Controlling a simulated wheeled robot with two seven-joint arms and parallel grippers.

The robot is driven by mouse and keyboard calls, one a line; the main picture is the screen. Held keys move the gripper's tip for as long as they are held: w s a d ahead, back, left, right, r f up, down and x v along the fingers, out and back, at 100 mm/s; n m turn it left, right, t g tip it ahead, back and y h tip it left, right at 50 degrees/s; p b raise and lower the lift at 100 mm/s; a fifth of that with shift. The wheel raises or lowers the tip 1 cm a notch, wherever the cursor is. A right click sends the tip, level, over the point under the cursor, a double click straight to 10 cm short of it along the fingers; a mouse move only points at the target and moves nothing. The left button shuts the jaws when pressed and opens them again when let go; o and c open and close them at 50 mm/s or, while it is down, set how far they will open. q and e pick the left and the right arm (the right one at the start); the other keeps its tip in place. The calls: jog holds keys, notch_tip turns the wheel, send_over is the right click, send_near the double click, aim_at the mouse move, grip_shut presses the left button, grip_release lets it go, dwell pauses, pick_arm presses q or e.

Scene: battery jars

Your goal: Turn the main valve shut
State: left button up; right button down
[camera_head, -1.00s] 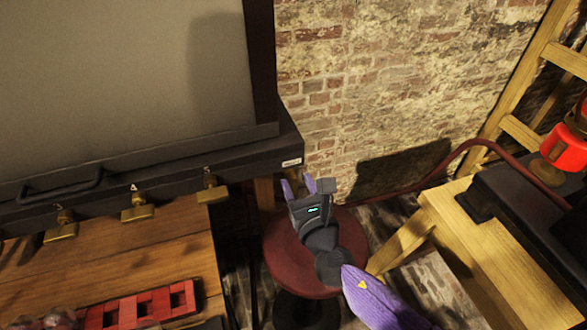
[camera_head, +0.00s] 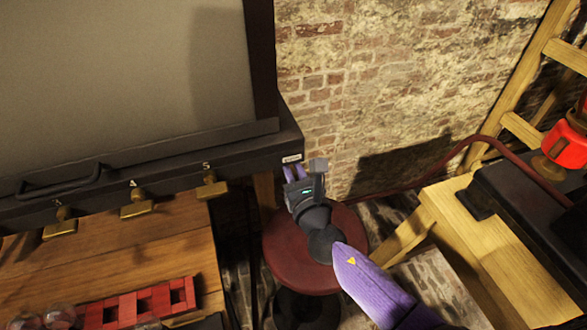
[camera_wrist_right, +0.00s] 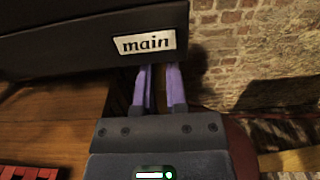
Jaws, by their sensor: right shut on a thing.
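The black cabinet's (camera_head: 200,165) lower front edge carries a white label (camera_head: 292,159) at its right end, which reads "main" in the right wrist view (camera_wrist_right: 148,43). My right gripper (camera_head: 294,173) is at this corner, its purple fingers reaching in just under the label. In the right wrist view the fingers (camera_wrist_right: 157,80) are close together, tips against the underside of the edge. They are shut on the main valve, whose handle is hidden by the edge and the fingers. My left gripper is not in view.
Brass valve handles hang along the same edge to the left, the nearest (camera_head: 211,187) marked 5. A round red stool (camera_head: 290,255) stands below my right gripper. A wooden table (camera_head: 110,255) holds a red rack (camera_head: 140,305). A wooden bench (camera_head: 480,235) is at right.

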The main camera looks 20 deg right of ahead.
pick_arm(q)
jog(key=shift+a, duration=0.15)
pick_arm(e)
jog(key=shift+m, duration=0.3)
jog(key=shift+d+f+m+b, duration=0.15)
jog(key=shift+m+b, duration=0.15)
jog(key=shift+m, duration=0.2)
pick_arm(q)
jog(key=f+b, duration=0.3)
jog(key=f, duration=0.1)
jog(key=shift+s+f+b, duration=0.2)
jog(key=shift+b, duration=0.2)
pick_arm(e)
jog(key=m, duration=0.5)
jog(key=d+f+m, duration=0.1)
jog(key=m, duration=0.4)
jog(key=d+f+m, duration=0.1)
jog(key=m, duration=0.5)
jog(key=shift+f, duration=0.1)
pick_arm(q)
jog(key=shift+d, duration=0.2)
pick_arm(e)
jog(key=shift+m, duration=0.3)
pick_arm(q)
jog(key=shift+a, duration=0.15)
